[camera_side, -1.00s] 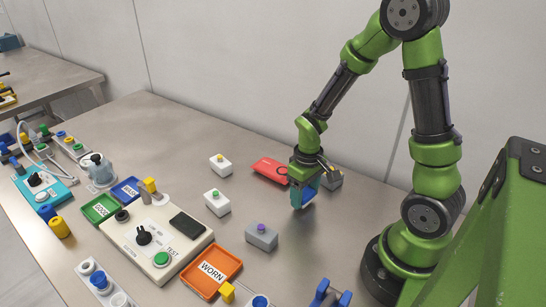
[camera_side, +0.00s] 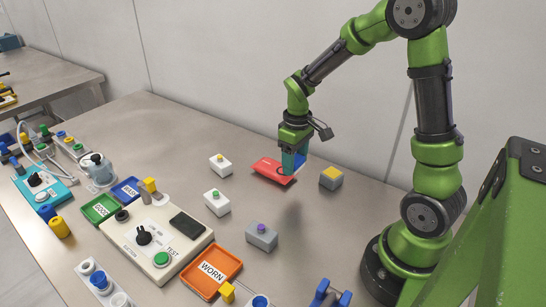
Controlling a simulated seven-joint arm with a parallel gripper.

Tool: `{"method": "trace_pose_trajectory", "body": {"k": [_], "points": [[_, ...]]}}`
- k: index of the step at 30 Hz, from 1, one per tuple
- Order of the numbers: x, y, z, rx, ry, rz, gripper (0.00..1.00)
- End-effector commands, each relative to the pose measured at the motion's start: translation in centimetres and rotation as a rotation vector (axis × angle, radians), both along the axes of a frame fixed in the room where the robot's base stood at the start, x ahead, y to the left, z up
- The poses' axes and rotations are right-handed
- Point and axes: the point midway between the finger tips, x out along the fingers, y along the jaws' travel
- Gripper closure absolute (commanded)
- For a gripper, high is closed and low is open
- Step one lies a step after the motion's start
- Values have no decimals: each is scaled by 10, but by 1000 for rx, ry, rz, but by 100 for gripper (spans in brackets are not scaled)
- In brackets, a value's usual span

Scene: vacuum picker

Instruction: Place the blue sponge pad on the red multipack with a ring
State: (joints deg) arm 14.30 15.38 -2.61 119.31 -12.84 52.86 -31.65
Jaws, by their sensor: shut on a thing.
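The flat red multipack (camera_side: 268,168) lies on the table near the back, right of centre. A dark ring shows on its right part, partly hidden by my gripper. My gripper (camera_side: 292,167) points down over the right end of the red multipack. It is shut on the blue sponge pad (camera_side: 301,159), which shows only as a small blue patch at the fingers. I cannot tell whether the pad touches the multipack.
A grey box with a yellow top (camera_side: 331,178) stands right of the multipack. White boxes with a yellow button (camera_side: 220,166) and a green button (camera_side: 217,203) stand to the left. A grey box with a purple button (camera_side: 261,237) and an orange WORN tray (camera_side: 211,273) are in front.

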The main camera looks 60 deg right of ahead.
Motion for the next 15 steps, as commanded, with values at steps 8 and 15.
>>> {"method": "trace_pose_trajectory", "body": {"k": [8, 15], "points": [[64, -19, -7, 0, 1, 0, 68], [81, -24, -8, 0, 1, -1, 68]]}}
